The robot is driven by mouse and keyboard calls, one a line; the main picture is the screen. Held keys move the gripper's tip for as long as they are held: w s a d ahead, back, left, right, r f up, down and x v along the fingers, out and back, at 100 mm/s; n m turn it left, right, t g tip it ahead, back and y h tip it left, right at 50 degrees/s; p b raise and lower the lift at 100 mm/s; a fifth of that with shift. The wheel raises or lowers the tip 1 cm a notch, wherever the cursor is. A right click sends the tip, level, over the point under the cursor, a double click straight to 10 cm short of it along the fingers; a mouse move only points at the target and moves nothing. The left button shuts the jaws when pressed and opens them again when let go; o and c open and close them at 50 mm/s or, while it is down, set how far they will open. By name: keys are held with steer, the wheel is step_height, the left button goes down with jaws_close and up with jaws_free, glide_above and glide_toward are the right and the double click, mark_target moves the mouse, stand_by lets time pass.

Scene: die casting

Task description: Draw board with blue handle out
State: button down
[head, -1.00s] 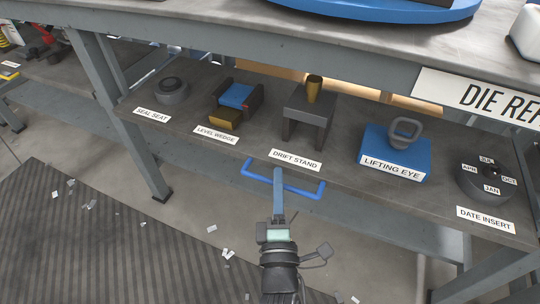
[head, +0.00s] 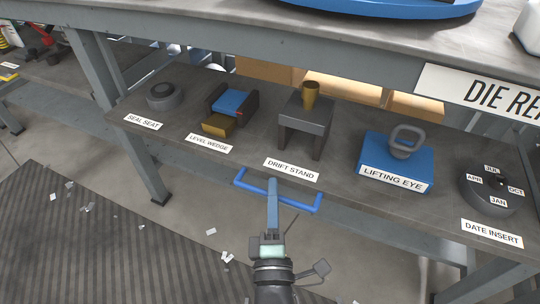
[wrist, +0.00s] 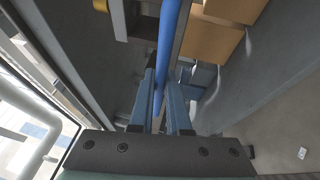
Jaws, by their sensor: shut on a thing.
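The board (head: 254,142) is a dark grey shelf under the worktop, with a blue bar handle (head: 297,201) on its front edge. My gripper (head: 273,188) is shut on the middle of this handle from the front. In the wrist view the blue handle (wrist: 168,40) runs between the two fingers (wrist: 167,108). The board carries a seal seat (head: 163,96), a level wedge (head: 230,103), a drift stand (head: 304,122), a lifting eye (head: 396,160) on a blue block and a date insert (head: 490,190), each behind a label.
The worktop (head: 240,25) overhangs the board, held by grey legs (head: 120,120). Cardboard boxes (head: 340,86) stand behind the board. Below and in front is open floor with a ribbed dark mat (head: 70,240) and paper scraps.

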steer(key=shift+f, duration=0.1)
steer(key=shift+s+a, duration=0.25)
steer(key=shift+s, duration=0.7)
steer(key=shift+s+a, duration=0.3)
steer(key=shift+s, duration=0.65)
steer(key=shift+s+a, duration=0.2)
steer(key=shift+s, duration=0.3)
steer(key=shift+s+a, duration=0.15)
steer(key=shift+s, duration=0.45)
